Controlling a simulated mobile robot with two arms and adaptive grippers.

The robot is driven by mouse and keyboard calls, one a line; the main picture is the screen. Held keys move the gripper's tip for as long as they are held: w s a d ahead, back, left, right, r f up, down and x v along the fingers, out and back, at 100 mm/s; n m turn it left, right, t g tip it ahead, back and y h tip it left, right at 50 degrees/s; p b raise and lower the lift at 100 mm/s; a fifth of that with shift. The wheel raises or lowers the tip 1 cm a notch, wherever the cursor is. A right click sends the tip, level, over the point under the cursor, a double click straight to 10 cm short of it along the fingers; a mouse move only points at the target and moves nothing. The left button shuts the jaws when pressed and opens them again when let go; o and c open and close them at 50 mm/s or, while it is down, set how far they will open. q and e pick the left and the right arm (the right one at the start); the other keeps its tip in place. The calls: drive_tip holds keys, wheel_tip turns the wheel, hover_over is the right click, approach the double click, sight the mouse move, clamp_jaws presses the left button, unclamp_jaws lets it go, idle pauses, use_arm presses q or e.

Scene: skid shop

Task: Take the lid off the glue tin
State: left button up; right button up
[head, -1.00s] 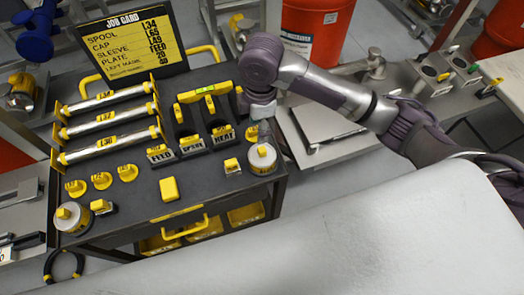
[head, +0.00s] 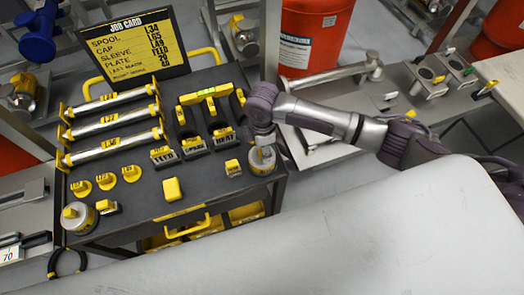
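My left gripper is not in view.
The cart top (head: 140,202) also holds silver rollers (head: 112,123), yellow caps (head: 106,181), labelled blocks (head: 194,143) and a yellow block (head: 171,188). A job card (head: 133,43) stands behind. A large white surface (head: 350,230) fills the front right. A red bucket (head: 312,35) stands at the back.

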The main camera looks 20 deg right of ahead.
drive_tip(key=shift+f, duration=0.8)
clamp_jaws()
drive_tip(key=shift+r, duration=0.1)
